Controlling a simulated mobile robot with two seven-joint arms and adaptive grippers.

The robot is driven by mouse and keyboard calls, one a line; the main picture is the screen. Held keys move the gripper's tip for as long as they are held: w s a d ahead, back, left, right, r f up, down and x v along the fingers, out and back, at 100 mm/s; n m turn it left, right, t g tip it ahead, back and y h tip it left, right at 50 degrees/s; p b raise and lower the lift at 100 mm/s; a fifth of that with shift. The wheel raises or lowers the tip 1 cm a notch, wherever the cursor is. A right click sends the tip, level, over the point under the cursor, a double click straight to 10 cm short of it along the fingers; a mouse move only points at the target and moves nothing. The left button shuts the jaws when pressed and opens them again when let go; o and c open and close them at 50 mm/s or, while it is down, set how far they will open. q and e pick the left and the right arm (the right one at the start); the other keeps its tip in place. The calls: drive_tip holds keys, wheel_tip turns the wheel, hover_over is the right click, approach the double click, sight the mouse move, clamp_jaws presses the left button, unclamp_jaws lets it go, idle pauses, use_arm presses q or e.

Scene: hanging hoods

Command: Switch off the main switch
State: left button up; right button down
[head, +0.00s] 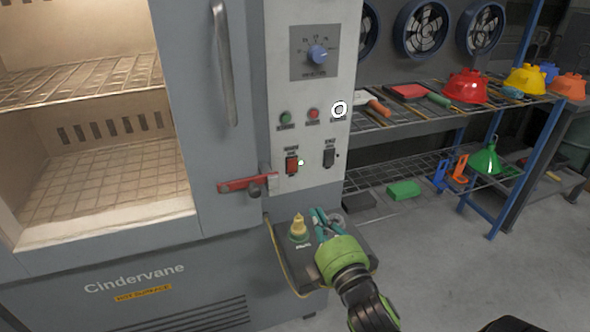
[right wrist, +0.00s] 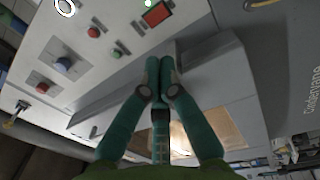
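A red rocker switch (head: 292,165) sits low on the oven's light control panel (head: 277,70), with a small lit green lamp (head: 300,162) beside it. A black switch (head: 329,158) is to its right. The labels above both are too blurred to read surely. In the right wrist view the red switch (right wrist: 157,14) shows beyond the fingertips. My right gripper (head: 320,214) is below the panel in the head view, apart from the switches. Its teal fingers (right wrist: 160,62) are together and nothing shows between them. My left gripper is not in view.
A red latch handle (head: 245,183) sticks out left of the switch. A grey ledge with a yellow-topped knob (head: 299,228) lies under my right gripper. The oven chamber (head: 90,150) is open at left.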

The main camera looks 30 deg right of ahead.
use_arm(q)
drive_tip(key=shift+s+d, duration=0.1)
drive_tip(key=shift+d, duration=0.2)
use_arm(e)
drive_tip(key=shift+r+n+t, duration=0.4)
drive_tip(key=shift+r+n, duration=0.1)
drive_tip(key=shift+r, duration=0.3)
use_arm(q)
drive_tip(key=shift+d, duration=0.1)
use_arm(e)
drive_tip(key=shift+w, duration=0.1)
drive_tip(key=p, duration=0.1)
approach(291, 160)
drive_tip(key=x, duration=0.6)
drive_tip(key=shift+w+d, duration=0.15)
drive_tip(key=shift+w, duration=0.25)
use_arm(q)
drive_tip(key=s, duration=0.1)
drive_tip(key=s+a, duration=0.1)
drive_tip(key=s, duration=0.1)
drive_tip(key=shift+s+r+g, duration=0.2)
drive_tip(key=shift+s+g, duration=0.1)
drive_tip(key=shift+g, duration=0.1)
use_arm(e)
drive_tip(key=shift+w, duration=0.1)
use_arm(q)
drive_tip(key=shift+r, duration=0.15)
